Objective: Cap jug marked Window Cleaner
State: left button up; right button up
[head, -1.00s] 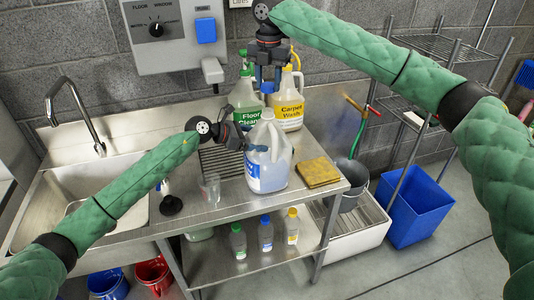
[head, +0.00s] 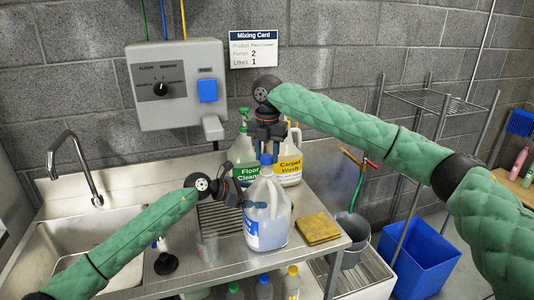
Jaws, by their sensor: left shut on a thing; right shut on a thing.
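A translucent jug with a blue and white label (head: 267,222) stands upright on the steel counter; I cannot read its label. My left gripper (head: 238,192) is at the jug's left side, shut on the jug. My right gripper (head: 266,148) points down above the jug, shut on a blue cap (head: 266,160). The cap is right at the jug's mouth, over it. I cannot tell whether it touches the mouth or is seated.
Floor Cleaner jug (head: 243,158) and Carpet Wash jug (head: 290,165) stand close behind. A yellow sponge (head: 317,229) lies right of the jug, a clear beaker (head: 207,246) front left. The sink (head: 85,240) is at left, a dispenser (head: 178,85) on the wall.

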jog(key=shift+f, duration=0.15)
jog(key=shift+f, duration=0.75)
jog(key=shift+f, duration=0.55)
